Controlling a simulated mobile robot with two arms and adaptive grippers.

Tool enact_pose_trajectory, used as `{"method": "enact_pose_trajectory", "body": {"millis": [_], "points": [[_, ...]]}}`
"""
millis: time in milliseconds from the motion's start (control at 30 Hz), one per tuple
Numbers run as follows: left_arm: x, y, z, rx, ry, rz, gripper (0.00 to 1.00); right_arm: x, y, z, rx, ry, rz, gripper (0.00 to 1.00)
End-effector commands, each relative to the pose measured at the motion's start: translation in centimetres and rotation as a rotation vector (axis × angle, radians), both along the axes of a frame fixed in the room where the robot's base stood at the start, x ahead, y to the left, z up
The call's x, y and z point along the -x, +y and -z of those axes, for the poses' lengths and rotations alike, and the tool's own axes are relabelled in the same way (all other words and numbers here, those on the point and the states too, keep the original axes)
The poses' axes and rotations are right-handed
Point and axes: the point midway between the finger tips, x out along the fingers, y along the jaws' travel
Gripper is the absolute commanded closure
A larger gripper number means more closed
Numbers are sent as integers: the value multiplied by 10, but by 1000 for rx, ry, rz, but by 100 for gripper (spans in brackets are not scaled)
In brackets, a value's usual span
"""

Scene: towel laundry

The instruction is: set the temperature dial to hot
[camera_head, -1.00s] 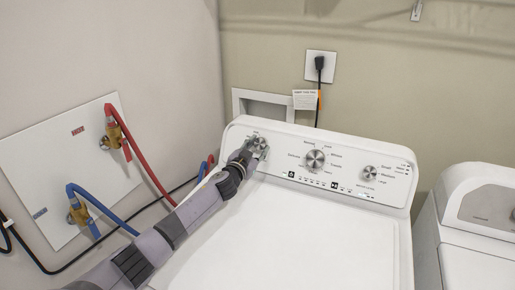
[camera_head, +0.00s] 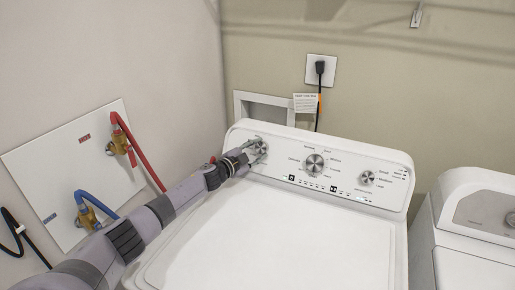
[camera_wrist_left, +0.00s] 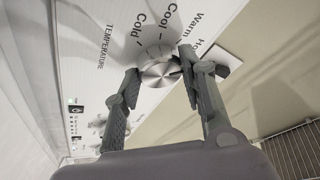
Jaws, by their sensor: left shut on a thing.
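The temperature dial (camera_head: 261,146) is the round silver knob at the left end of the white washer's control panel. In the left wrist view the dial (camera_wrist_left: 160,74) sits under the labels Cold, Cool, Warm and a partly hidden "Ho…" label. My left gripper (camera_head: 256,151) is at the dial. In the left wrist view my left gripper (camera_wrist_left: 160,76) has one finger on each side of the knob, shut on it. The dial's pointer is too unclear to read. My right gripper is not in view.
The washer's panel also carries a middle dial (camera_head: 314,163) and a right dial (camera_head: 367,178). Red (camera_head: 138,152) and blue (camera_head: 92,203) hoses stand by the left wall. A second white machine (camera_head: 475,225) is at the right. The washer lid (camera_head: 270,235) is clear.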

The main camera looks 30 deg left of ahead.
Motion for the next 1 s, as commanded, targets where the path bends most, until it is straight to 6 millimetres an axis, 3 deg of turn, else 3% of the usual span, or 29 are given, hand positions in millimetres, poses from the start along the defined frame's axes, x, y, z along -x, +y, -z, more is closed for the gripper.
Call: {"method": "enact_pose_trajectory", "body": {"millis": [767,800,1000], "points": [[0,1,0,-104,6,50,90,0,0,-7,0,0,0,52],[0,1,0,-104,6,50,60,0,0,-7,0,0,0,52],[0,1,0,-103,6,50,47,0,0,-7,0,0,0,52]]}}
